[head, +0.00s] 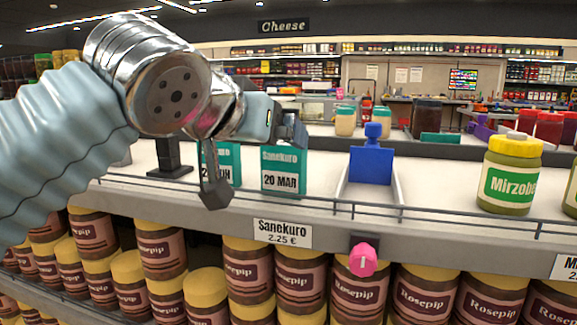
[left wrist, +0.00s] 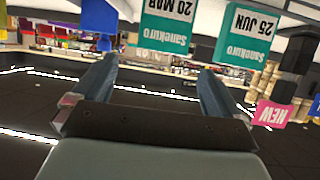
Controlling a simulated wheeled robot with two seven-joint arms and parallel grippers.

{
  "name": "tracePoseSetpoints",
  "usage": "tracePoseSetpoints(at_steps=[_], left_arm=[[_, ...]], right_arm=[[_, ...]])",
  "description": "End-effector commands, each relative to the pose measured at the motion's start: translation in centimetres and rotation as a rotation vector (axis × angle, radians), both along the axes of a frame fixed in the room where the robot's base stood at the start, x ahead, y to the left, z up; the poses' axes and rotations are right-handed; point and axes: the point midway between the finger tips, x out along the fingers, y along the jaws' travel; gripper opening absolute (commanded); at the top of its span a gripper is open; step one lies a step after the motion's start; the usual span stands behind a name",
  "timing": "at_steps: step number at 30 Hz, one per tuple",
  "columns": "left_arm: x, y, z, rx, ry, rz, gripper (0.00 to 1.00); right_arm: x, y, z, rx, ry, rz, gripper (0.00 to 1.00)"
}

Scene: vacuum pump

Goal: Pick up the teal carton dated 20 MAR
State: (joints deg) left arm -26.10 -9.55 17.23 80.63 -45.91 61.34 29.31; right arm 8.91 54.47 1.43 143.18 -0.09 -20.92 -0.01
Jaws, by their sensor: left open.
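The teal Sanekuro carton dated 20 MAR (head: 283,171) stands upright on the shelf, left of a blue pusher. It shows upside down at the top of the left wrist view (left wrist: 167,28), partly cut off. A second teal carton (head: 225,160) stands to its left, partly hidden by my gripper; the left wrist view shows its date as 25 JUN (left wrist: 245,35). My left gripper (head: 253,160) is open and empty in front of and above the cartons. In the left wrist view its fingers (left wrist: 155,68) are apart, with no carton between them. My right gripper is not in view.
The blue pusher (head: 370,166) stands in a white tray right of the carton. A low wire rail (head: 330,205) runs along the shelf front. A green jar (head: 508,175) stands farther right. Rosepip jars (head: 300,284) fill the shelf below. A black stand (head: 169,160) is at left.

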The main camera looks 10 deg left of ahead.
Motion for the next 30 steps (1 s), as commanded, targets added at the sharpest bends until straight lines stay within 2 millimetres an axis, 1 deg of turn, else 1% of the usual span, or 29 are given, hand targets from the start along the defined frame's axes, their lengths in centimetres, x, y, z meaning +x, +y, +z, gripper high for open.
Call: tracePoseSetpoints(at_steps=[1, 6, 9, 14, 18, 21, 24, 30], left_arm=[[1.2, -0.1, -0.6, 0.002, 0.005, 0.001, 1.0], [4.2, -0.5, -1.8, 0.002, 0.003, 0.001, 1.0], [5.3, -0.6, -2.3, 0.002, 0.002, 0.001, 1.0], [6.5, -0.6, -2.9, 0.002, 0.002, 0.001, 1.0], [8.5, -0.6, -4.0, 0.002, 0.003, 0.001, 1.0], [9.8, -0.8, -4.4, 0.002, 0.002, 0.001, 1.0], [10.3, -0.8, -4.7, 0.0, 0.001, 0.001, 1.0], [10.4, -0.8, -4.7, 0.0, 0.0, 0.0, 1.0]], right_arm=[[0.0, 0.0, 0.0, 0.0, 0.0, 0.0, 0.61], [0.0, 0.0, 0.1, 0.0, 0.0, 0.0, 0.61], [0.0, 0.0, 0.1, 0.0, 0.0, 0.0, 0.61], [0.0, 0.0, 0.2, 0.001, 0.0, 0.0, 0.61], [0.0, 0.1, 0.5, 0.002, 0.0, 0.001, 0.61], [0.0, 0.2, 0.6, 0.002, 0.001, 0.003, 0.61], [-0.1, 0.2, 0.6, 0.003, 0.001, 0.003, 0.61], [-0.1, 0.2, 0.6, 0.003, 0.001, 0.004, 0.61]])
